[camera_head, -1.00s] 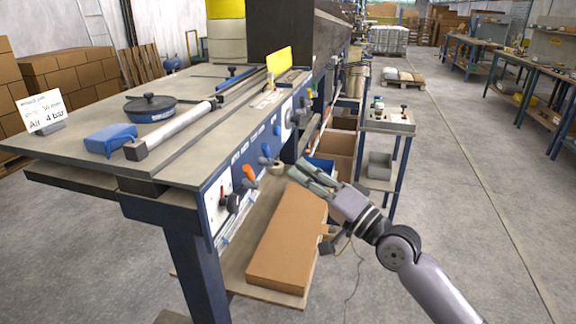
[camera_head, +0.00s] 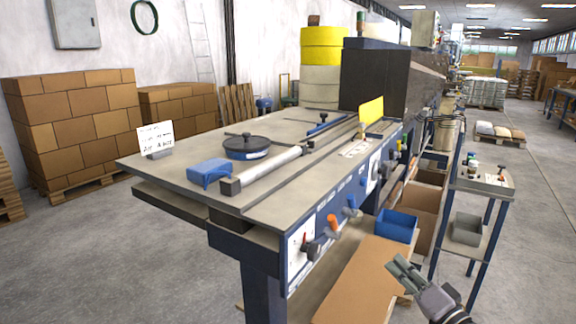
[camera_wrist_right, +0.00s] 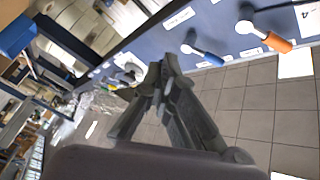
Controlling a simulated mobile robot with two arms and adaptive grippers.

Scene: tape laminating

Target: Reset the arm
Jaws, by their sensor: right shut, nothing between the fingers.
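My right gripper (camera_head: 403,272) is at the lower right of the head view, in front of the machine's control panel and beside the lower shelf. It also shows in the right wrist view (camera_wrist_right: 157,75), with its fingers together and nothing between them. The laminating machine (camera_head: 285,215) has a blue front panel with an orange-handled lever (camera_head: 333,222) and a blue-handled lever (camera_head: 352,213). Both levers also show in the wrist view, the orange one (camera_wrist_right: 277,41) and the blue one (camera_wrist_right: 209,56), apart from the fingers. My left gripper is not in view.
A cardboard box (camera_head: 360,283) lies under the panel, with a blue bin (camera_head: 397,226) behind it. A small side table (camera_head: 483,183) stands to the right. A blue block (camera_head: 209,172) and a round black-and-blue pan-like part (camera_head: 247,147) sit on the machine top. Floor at right is open.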

